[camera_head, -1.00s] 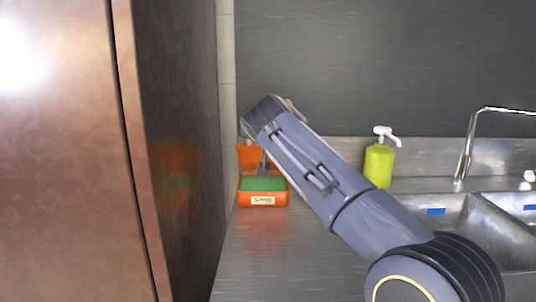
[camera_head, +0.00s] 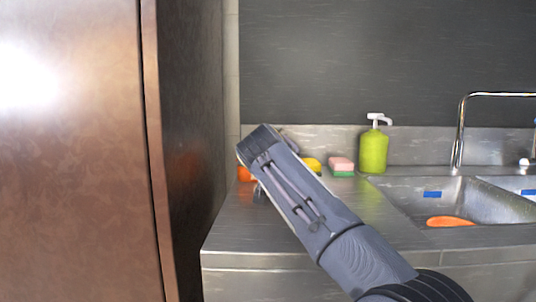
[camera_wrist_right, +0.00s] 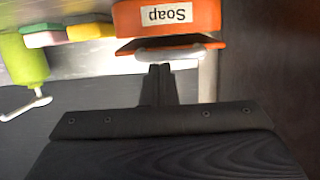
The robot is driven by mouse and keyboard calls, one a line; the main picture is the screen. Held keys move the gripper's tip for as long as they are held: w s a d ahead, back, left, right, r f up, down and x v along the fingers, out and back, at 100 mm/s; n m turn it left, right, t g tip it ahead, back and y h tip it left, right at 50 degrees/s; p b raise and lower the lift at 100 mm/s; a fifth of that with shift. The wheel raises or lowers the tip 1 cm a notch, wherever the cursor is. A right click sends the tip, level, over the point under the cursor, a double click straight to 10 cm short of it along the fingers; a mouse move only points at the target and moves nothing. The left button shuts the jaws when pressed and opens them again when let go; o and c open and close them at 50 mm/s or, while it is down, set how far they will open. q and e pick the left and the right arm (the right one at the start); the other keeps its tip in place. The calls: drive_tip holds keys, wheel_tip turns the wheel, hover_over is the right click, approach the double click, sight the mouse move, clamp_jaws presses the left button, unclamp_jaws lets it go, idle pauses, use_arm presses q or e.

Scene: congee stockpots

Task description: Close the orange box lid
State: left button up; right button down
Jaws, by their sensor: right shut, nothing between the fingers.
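The orange box (camera_wrist_right: 205,17) shows upside down at the top of the right wrist view, with a white "Soap" label on its side. Its orange lid (camera_wrist_right: 215,44) shows just beyond the labelled side, with a pale curved edge beside it; I cannot tell its exact angle. In the head view only a small orange patch of the box (camera_head: 244,173) shows left of my right arm, which hides the rest. My right gripper (camera_wrist_right: 160,70) is shut and empty, its tips close to the lid; contact is unclear. My left gripper is out of view.
A green pump bottle (camera_head: 373,152), a pink and green sponge (camera_head: 342,166) and a yellow item (camera_head: 312,164) stand along the back of the counter. The sink (camera_head: 400,200) holds an orange object (camera_head: 450,221). A tall brown metal cabinet (camera_head: 75,160) bounds the left side.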

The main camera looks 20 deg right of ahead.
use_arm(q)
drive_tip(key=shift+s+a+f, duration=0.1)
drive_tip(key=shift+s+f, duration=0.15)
use_arm(e)
drive_tip(key=shift+f, duration=0.4)
drive_tip(key=shift+s, duration=0.1)
